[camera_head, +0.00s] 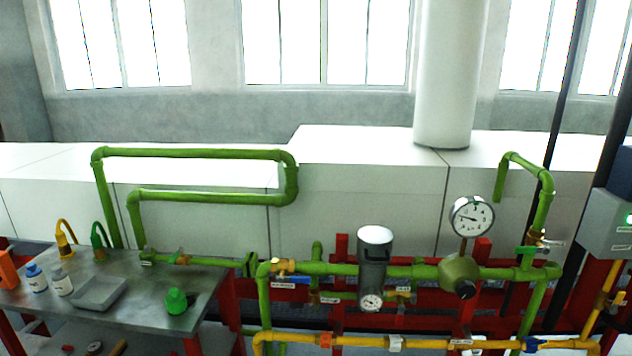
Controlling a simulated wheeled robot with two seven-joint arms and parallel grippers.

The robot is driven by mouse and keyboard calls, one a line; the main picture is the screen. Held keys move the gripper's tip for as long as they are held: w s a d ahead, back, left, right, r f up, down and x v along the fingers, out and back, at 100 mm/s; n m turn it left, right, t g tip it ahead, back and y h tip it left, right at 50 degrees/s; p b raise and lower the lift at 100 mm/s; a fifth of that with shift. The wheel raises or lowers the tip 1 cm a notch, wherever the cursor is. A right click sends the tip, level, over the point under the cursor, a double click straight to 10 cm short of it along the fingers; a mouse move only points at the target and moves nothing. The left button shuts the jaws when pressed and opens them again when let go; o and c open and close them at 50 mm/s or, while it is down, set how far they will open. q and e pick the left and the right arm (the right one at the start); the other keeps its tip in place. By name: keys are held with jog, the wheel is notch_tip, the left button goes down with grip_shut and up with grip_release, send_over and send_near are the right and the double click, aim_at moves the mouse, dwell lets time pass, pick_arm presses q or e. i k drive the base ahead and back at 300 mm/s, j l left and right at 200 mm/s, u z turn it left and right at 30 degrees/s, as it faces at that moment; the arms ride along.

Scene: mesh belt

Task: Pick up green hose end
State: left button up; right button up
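A green hooked hose piece (99,240) stands upright at the back of the metal table (140,312) on the left; it looks like the green hose end. A similar yellow hooked piece (65,240) stands just to its left. A small green rounded object (177,301) sits near the table's front right; I cannot tell exactly what it is. Neither of my grippers is in view, and nothing is seen touching the green hose piece.
A grey tray (98,306) and two small bottles (36,279) (61,281) are on the table. Green pipes (215,198) rise behind it.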

aim_at(99, 250)
jog(key=u, duration=1.25)
